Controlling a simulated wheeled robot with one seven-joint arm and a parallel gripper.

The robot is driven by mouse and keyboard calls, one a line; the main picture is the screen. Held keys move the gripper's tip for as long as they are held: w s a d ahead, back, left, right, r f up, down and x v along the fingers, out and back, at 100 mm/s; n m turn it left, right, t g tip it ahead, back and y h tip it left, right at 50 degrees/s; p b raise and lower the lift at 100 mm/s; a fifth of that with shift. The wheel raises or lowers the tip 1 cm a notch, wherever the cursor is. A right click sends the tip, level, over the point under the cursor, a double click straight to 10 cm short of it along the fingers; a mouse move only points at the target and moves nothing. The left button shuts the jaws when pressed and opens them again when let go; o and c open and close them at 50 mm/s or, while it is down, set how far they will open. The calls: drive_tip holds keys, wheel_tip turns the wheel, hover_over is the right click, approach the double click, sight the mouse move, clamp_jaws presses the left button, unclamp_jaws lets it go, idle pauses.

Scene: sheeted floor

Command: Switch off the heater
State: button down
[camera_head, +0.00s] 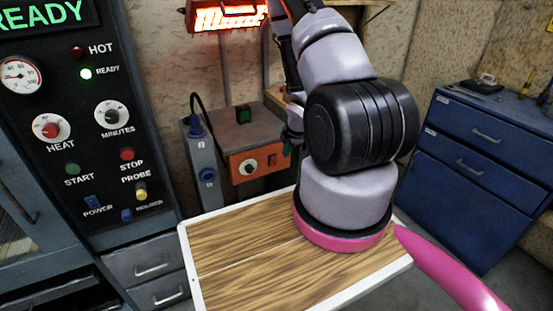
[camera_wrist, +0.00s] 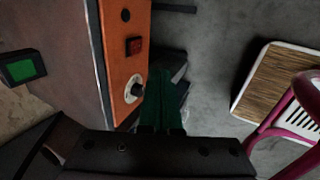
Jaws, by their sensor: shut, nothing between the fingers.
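A heater (camera_head: 228,16) glows orange-red at the top of the head view. Below it, an orange-fronted control box (camera_head: 243,174) on the wall has a pale dial (camera_head: 249,168) and a red switch (camera_head: 272,160). In the wrist view, the orange front (camera_wrist: 124,15) shows the red switch (camera_wrist: 134,45) above the dial (camera_wrist: 133,90). My gripper (camera_wrist: 162,72) has green fingers, shut and empty, just right of the dial in that view. Whether they touch it I cannot tell. In the head view my arm hides most of the gripper.
A black control panel (camera_head: 85,130) with knobs and lights stands at the left. Blue drawers (camera_head: 480,150) stand at the right.

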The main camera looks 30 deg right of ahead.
sight(273, 159)
drive_tip(key=shift+f, duration=0.1)
drive_tip(key=shift+w+a+f, duration=0.15)
drive_tip(key=shift+w+f, duration=3.95)
drive_tip(key=shift+f, duration=0.1)
drive_tip(key=shift+w+r, duration=0.1)
drive_tip(key=shift+w, duration=0.25)
drive_tip(key=shift+r, duration=0.15)
drive_tip(key=shift+r, duration=0.65)
